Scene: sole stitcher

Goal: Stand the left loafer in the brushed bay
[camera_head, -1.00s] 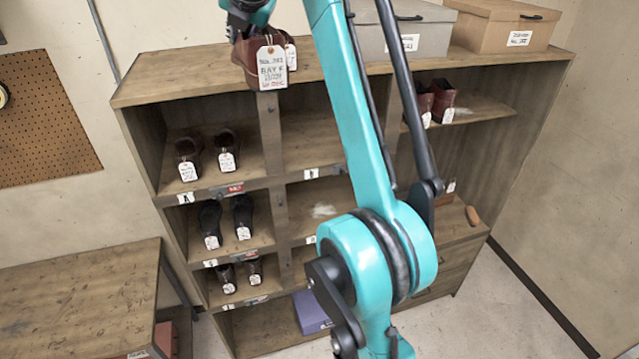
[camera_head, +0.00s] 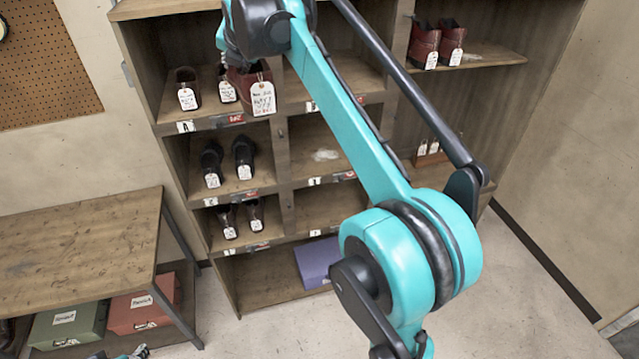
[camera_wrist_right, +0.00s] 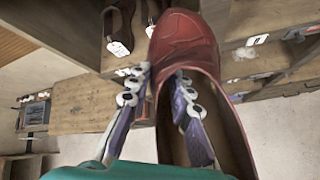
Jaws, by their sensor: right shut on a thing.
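A reddish-brown loafer (camera_head: 247,80) with a white tag (camera_head: 262,98) hangs in my right gripper, in front of the shelf's upper-left bays. In the right wrist view the loafer (camera_wrist_right: 188,38) points away, opening toward the camera. My right gripper (camera_wrist_right: 160,82) is shut on its side wall, one finger outside and one inside the opening. Pale brushed-looking patches show in an empty middle-column bay (camera_head: 322,171) and in the upper-right bay (camera_head: 503,53), which holds a pair of red-brown shoes (camera_head: 437,45). A teal bit of my left gripper (camera_head: 124,354) shows at the bottom edge; its fingers are unclear.
Tagged dark shoes (camera_head: 228,164) fill several left-column bays. Upright dividers and shelf edges surround the held loafer. A purple box (camera_head: 317,262) lies in the bottom bay. A wooden bench (camera_head: 75,245) stands left, with green (camera_head: 70,325) and red (camera_head: 143,311) boxes below.

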